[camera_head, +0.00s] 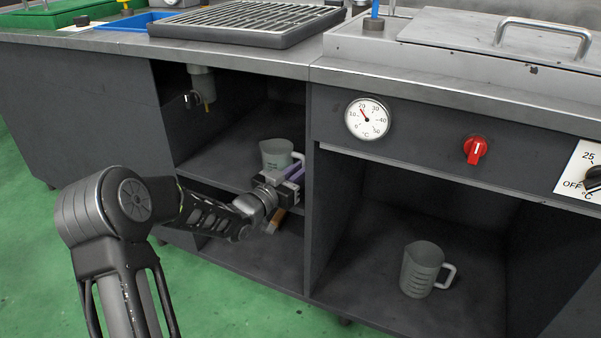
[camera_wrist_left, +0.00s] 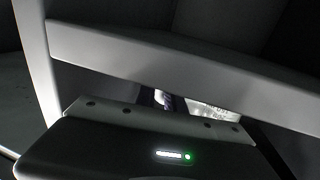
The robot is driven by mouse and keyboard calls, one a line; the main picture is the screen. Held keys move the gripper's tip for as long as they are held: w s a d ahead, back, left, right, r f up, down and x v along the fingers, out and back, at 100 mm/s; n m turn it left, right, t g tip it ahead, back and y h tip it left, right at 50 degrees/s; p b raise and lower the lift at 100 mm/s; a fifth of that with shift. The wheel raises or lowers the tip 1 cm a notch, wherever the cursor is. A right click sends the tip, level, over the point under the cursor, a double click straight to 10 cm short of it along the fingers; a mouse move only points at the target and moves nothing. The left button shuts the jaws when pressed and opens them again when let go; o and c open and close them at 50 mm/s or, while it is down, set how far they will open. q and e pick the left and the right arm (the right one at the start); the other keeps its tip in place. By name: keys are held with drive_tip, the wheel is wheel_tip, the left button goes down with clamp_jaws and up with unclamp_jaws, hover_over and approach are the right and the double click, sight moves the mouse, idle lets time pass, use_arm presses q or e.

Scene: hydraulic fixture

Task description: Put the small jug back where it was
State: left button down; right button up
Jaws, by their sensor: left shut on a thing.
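A translucent grey measuring jug (camera_head: 275,153) is at the upper shelf of the left cabinet compartment, its handle towards the right. My left gripper (camera_head: 293,171) is shut at its handle side, just in front of the shelf edge. The jug looks upright; I cannot tell whether its base touches the shelf. In the left wrist view, a small patch with print-like marks (camera_wrist_left: 212,110) shows past the gripper body; a pale bar hides most of the rest. A second, larger-looking jug (camera_head: 420,270) stands upright on the floor of the right compartment. My right gripper is not in view.
The upper shelf (camera_head: 215,155) is bare left of the jug, below a drain pipe (camera_head: 203,85). A cabinet post (camera_head: 309,190) stands close right of my left gripper. A brown object (camera_head: 275,220) shows below the gripper. The worktop (camera_head: 290,58) overhangs the compartments.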

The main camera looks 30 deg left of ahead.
use_arm(q)
drive_tip(key=shift+f, duration=0.15)
drive_tip(key=c, duration=1.4)
unclamp_jaws()
drive_tip(key=shift+c, duration=0.2)
drive_tip(key=shift+s+a+r, duration=0.1)
drive_tip(key=shift+s+r, duration=0.05)
drive_tip(key=shift+r, duration=0.1)
drive_tip(key=s+a+p, duration=0.2)
drive_tip(key=s+p, duration=0.2)
drive_tip(key=s, duration=0.7)
drive_tip(key=shift+s, duration=0.25)
drive_tip(key=shift+f, duration=0.1)
